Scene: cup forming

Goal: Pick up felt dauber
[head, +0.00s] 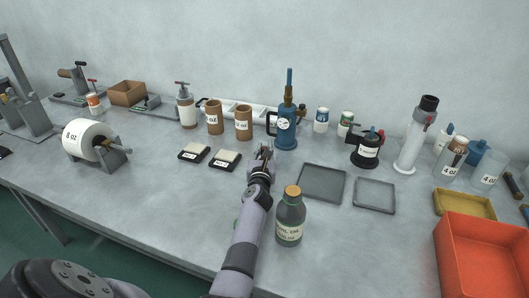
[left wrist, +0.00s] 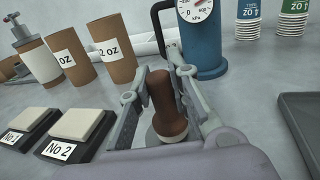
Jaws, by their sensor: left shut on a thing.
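My left gripper (head: 263,152) reaches in over the middle of the table. In the left wrist view its fingers (left wrist: 158,84) are closed on both sides of a brown, rounded handle, which I take to be the felt dauber (left wrist: 166,108). The handle stands roughly upright, with a pale part around its lower end. Its base is partly hidden by the gripper, and I cannot tell whether it touches the table. In the head view the gripper mostly hides the dauber. My right gripper is not in view.
A blue gauge pump (head: 286,130) stands just behind the gripper. Pads marked No 1 (head: 194,152) and No 2 (head: 226,160) lie to its left. A corked bottle (head: 289,222) stands close to my left arm. Grey trays (head: 322,182) and an orange bin (head: 485,262) are to the right.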

